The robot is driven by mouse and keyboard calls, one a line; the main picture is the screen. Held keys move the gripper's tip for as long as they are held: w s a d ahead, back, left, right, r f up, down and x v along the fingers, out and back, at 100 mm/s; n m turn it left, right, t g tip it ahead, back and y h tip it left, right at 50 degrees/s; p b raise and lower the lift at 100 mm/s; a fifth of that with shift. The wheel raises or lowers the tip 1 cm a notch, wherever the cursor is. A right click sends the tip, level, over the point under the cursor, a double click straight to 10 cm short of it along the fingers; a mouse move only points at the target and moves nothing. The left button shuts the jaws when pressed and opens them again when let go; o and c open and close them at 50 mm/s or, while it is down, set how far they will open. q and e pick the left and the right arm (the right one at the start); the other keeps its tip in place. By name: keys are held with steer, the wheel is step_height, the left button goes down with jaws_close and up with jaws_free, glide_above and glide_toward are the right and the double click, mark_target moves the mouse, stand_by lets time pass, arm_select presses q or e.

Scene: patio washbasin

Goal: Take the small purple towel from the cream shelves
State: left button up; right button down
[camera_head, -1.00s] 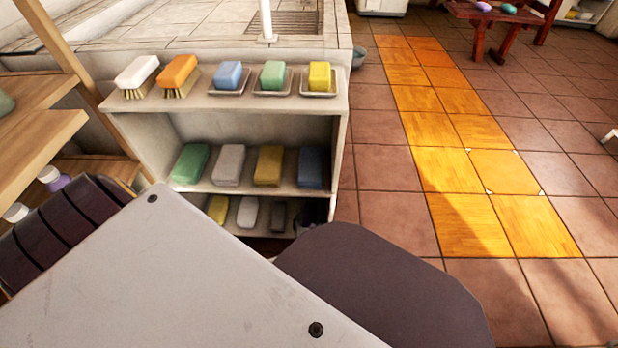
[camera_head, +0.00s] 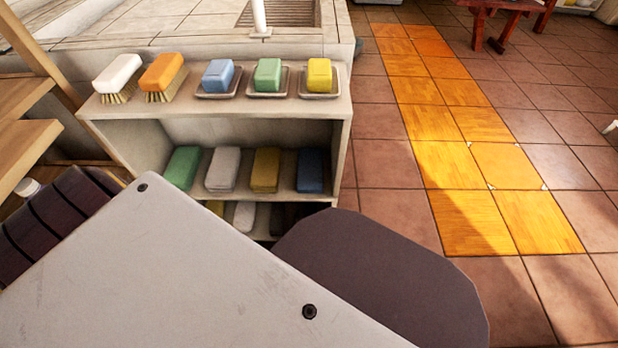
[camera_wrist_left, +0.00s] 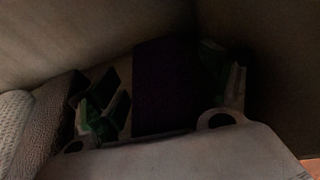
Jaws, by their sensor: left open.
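The cream shelves (camera_head: 215,125) stand left of centre in the head view. A dark purple towel (camera_wrist_left: 165,80) shows in the dim left wrist view, in the lower middle of a shelf space. My left gripper (camera_wrist_left: 160,95) is open, with one finger on each side of this towel. The picture is too dark to tell whether the fingers touch it. In the head view my own pale arm link and dark body part hide the gripper and much of the bottom shelf. The right gripper is not in view.
The top board holds a white brush (camera_head: 118,77), an orange brush (camera_head: 163,76) and soaps on dishes. Folded towels in green (camera_head: 183,167), grey (camera_head: 222,168), mustard (camera_head: 265,169) and blue (camera_head: 311,170) fill the middle shelf. A grey textured towel (camera_wrist_left: 45,115) lies beside my left finger. Tiled floor (camera_head: 390,200) is clear at right.

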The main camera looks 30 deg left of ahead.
arm_select(q)
steer(key=c, duration=0.8)
steer(key=shift+c, duration=0.2)
steer(key=shift+r, duration=0.2)
